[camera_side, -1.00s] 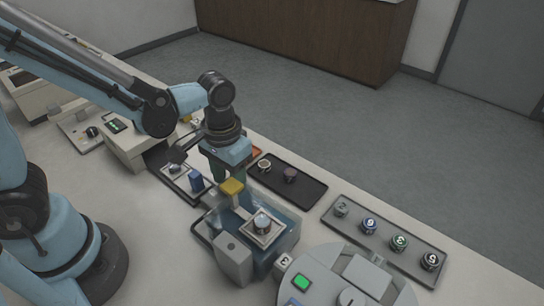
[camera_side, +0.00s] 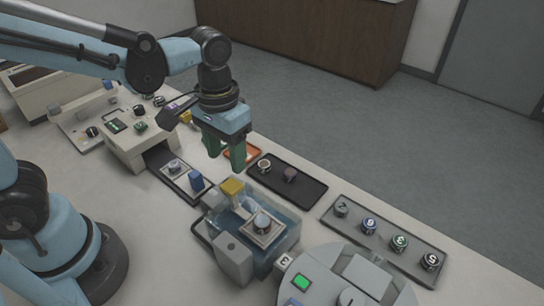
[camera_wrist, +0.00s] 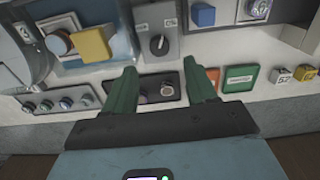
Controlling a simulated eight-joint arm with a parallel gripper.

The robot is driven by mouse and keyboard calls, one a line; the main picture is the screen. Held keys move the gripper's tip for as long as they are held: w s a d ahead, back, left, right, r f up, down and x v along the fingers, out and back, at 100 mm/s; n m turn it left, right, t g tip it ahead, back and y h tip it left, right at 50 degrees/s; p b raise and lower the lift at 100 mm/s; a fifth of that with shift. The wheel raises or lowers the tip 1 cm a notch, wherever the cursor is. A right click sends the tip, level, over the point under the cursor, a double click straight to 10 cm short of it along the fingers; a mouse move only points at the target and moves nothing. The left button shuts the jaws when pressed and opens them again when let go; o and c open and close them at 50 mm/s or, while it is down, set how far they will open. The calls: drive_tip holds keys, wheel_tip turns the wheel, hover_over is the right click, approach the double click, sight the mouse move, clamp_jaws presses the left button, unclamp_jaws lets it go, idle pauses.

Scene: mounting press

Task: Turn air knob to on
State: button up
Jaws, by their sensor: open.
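The air knob (camera_wrist: 159,44) is a dark round knob on a light grey box with small labels, at the top middle of the wrist view. I take it to be on the small grey box (camera_side: 213,198) beside the yellow block in the side view; the knob itself is not clear there. My gripper (camera_side: 226,158) is open and empty, raised above the back edge of the bench. In the wrist view my gripper (camera_wrist: 160,82) has its two green fingers spread apart. The knob shows beyond the gap between them, not touched by either finger.
The yellow block (camera_side: 232,187) sits at the blue tank (camera_side: 286,238), close to the knob box. A blue block (camera_side: 196,180) stands left of it.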

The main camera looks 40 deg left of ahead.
drive_tip(key=shift+r, duration=0.65)
drive_tip(key=shift+a, duration=0.1)
drive_tip(key=shift+s+f+m, duration=0.1)
drive_tip(key=shift+f+m, duration=1.25)
drive_tip(key=shift+m, duration=1.2)
drive_tip(key=shift+f+m, duration=1.4)
drive_tip(key=shift+m, duration=1.2)
drive_tip(key=shift+s+f+m, duration=0.1)
drive_tip(key=shift+f+m, duration=1.25)
drive_tip(key=shift+m, duration=1.2)
